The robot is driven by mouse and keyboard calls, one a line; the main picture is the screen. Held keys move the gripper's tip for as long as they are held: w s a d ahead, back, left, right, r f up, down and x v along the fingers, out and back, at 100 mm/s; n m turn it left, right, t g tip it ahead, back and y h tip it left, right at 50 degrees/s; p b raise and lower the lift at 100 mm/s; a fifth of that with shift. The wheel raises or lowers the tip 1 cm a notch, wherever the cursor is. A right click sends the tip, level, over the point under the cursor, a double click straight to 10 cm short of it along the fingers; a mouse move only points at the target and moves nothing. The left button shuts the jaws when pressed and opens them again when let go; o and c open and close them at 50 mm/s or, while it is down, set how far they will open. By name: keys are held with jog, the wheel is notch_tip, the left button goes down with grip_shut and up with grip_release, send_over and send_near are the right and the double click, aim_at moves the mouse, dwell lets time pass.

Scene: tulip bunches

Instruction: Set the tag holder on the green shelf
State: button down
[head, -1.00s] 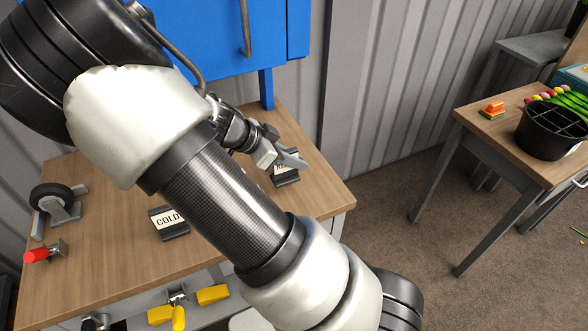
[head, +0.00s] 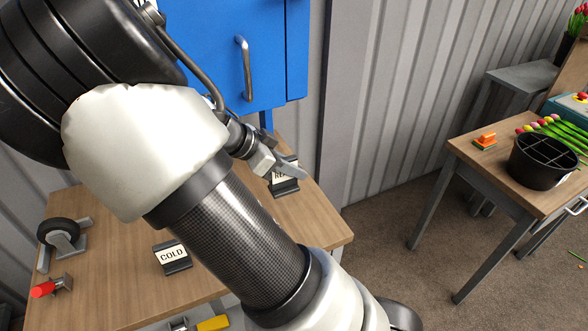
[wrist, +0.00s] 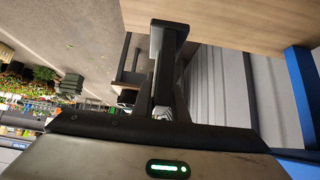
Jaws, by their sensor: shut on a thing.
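My gripper (head: 282,170) is shut on a dark tag holder (head: 284,189) with a white label whose letters begin "RE". It holds the tag holder just above the back right part of the wooden workbench (head: 225,278). My gripper covers part of the label. In the wrist view, a dark grey shape stands out beyond my gripper, but I cannot clearly tell holder from fingers there. A second tag holder, marked "COLD" (head: 172,257), stands on the bench. I cannot make out a green shelf for certain; a teal-green surface (head: 568,108) shows at the far right edge.
A blue cabinet (head: 215,50) stands behind the bench. A caster wheel (head: 58,235) and a red-ended clamp (head: 45,289) are at the bench's left. Right, across open floor, another table holds a black divided bucket (head: 543,165), tulips and an orange item (head: 485,140).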

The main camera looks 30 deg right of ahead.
jog(key=s+p, duration=0.2)
jog(key=s, duration=0.7)
jog(key=shift+p, duration=0.35)
dwell(0.4)
